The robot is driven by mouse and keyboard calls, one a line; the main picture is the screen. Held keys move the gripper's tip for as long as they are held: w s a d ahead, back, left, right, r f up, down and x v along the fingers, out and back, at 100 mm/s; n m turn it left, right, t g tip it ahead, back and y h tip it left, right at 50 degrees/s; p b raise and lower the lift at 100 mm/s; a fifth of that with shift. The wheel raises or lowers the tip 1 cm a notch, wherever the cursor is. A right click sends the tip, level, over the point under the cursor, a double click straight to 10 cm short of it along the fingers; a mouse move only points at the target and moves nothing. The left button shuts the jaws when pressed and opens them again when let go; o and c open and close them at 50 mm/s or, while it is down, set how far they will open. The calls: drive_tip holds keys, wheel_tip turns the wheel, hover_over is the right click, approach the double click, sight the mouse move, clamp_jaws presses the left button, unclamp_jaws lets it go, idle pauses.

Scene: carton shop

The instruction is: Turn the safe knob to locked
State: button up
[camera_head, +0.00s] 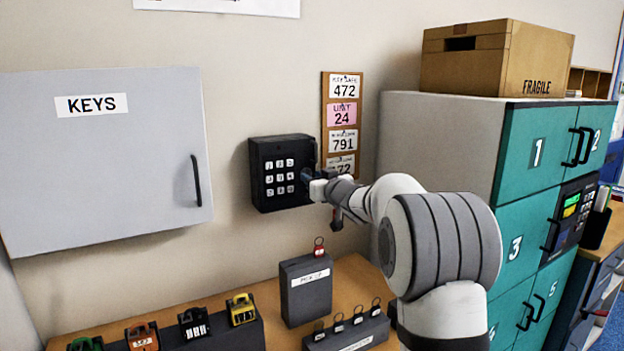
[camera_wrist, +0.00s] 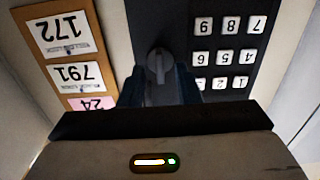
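The key safe (camera_head: 280,172) is a black wall box with a keypad of white buttons. Its grey round knob (camera_wrist: 159,64) shows in the wrist view beside the keypad, with its raised bar roughly upright in that picture. In the head view the knob is hidden by my gripper (camera_head: 310,178), which is at the right side of the safe's face. In the wrist view my gripper (camera_wrist: 160,86) has its two dark fingers apart, one on each side of the knob. I see a gap around the bar; whether the fingertips touch the knob I cannot tell.
A number board (camera_head: 326,120) hangs just right of the safe. A grey KEYS cabinet (camera_head: 110,170) is on the wall at left. Teal lockers (camera_head: 515,235) stand at right, with a FRAGILE carton (camera_head: 490,60) on top. A wooden counter (camera_head: 262,297) below holds padlocks and key tags.

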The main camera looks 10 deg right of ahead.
drive_tip(key=b+v, duration=0.1)
drive_tip(key=v, duration=0.6)
drive_tip(key=s+a+f+m+g+h, duration=0.1)
drive_tip(key=s+f+g, duration=0.3)
drive_tip(key=s, duration=1)
drive_tip(key=s+a+f+m+g+h, duration=0.1)
drive_tip(key=s+f+g, duration=0.4)
drive_tip(key=s+f, duration=0.5)
drive_tip(key=s+a+f+m+g+h, duration=0.1)
drive_tip(key=s+f+g+h, duration=0.2)
drive_tip(key=s, duration=1.5)
wheel_tip(320, 180, down, 4)
drive_tip(key=shift+r+m+g+h, duration=0.1)
drive_tip(key=shift+m+g+h, duration=0.25)
drive_tip(key=shift+g, duration=0.85)
